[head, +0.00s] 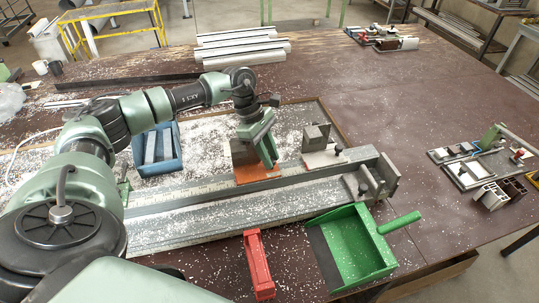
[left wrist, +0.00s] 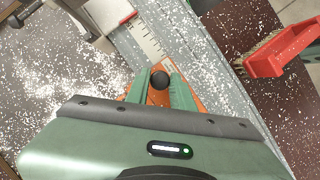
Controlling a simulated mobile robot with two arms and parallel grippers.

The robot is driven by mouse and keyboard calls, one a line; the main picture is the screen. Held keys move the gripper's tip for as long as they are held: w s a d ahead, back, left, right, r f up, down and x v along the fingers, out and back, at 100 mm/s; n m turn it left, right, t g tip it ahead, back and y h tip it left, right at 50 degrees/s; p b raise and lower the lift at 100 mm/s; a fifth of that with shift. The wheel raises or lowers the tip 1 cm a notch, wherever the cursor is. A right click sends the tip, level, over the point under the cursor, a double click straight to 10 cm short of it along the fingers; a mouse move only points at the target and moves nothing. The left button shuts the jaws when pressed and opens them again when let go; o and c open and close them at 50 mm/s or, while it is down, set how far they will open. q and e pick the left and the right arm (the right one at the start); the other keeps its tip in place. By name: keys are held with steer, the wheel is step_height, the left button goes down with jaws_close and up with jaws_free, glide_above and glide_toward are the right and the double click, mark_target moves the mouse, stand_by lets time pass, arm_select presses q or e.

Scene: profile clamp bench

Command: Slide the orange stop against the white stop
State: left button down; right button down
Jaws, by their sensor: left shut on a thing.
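The orange stop (head: 252,175) sits on the long grey rail (head: 215,212) with a scale along it. My left gripper (head: 268,158) is above it, its fingers shut on the stop. In the left wrist view, the fingers (left wrist: 160,78) close around a black knob, with orange surface (left wrist: 205,102) beside them. The white stop (head: 322,158), a white plate with a grey block and black knob, stands on the rail to the right. A gap shows between the two stops. The white stop also shows at the top of the left wrist view (left wrist: 108,13). My right gripper is out of view.
A clamp-like end piece (head: 372,180) closes the rail's right end. A green dustpan (head: 350,250) and a red brush (head: 258,265) lie in front of the rail. A blue bin (head: 158,165) and stacked profiles (head: 240,45) are behind. White chips litter the bench.

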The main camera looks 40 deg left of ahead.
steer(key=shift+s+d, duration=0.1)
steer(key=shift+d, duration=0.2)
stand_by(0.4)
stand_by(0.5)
